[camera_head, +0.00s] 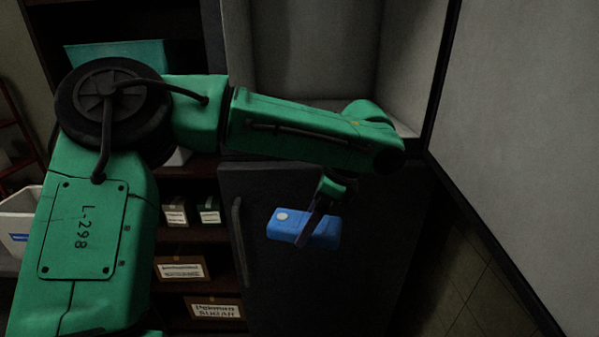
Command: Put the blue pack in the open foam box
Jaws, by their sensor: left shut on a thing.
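The blue pack (322,232) is a small blue block with a round white cap or spot on its left end. My left gripper (306,236) is shut on the pack and holds it in the air in front of a dark closed door. The green left arm comes in from the left and crosses above the pack. My right gripper is not in view.
A pale, open-fronted compartment (312,55) is behind the arm, above the dark door (270,285) with its vertical handle. Shelves with labelled boxes (180,268) stand to the left. A white bin (18,222) is at the far left. A large grey panel (530,130) fills the right.

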